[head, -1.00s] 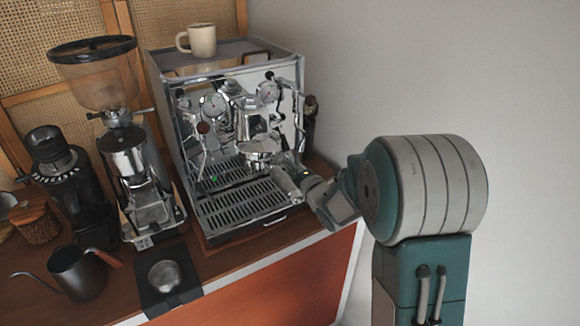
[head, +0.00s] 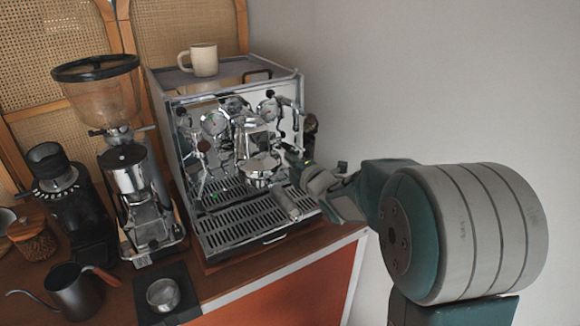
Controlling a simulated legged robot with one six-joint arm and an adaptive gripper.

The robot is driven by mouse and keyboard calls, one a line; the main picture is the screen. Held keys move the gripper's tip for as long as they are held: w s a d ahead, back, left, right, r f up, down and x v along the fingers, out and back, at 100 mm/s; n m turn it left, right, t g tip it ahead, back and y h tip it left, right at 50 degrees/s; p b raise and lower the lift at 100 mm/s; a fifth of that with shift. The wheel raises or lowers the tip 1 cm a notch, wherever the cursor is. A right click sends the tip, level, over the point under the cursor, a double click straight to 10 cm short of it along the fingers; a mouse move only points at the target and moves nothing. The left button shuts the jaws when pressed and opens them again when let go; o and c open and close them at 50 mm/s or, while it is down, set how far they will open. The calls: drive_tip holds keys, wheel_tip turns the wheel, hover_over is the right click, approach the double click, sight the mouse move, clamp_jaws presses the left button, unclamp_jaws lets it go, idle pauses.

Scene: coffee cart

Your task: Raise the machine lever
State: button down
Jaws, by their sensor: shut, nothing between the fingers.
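The espresso machine (head: 228,217) is a boxy chrome machine with gauges, knobs and a drip tray, standing on the wooden cart top. Its group head (head: 250,135) is at the front centre, with the portafilter (head: 262,171) below it. The small lever beside the group head is too small and partly covered to make out clearly. My gripper (head: 291,157) is shut and empty at the machine's front right, close to the group head. I cannot tell whether it touches the lever. My wrist hides part of the machine's right front.
A mug (head: 203,60) stands on top of the machine. A tall grinder (head: 128,170) and a black grinder (head: 70,200) stand to the left. A kettle (head: 75,292) and a metal cup on a dark mat (head: 187,286) are in front. A wall is behind on the right.

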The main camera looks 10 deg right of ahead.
drive_tip(key=shift+r, duration=0.55)
drive_tip(key=a+f+v, duration=0.1)
drive_tip(key=v, duration=0.9)
drive_tip(key=shift+s+a, duration=0.2)
drive_tip(key=shift+a, duration=0.1)
idle(0.6)
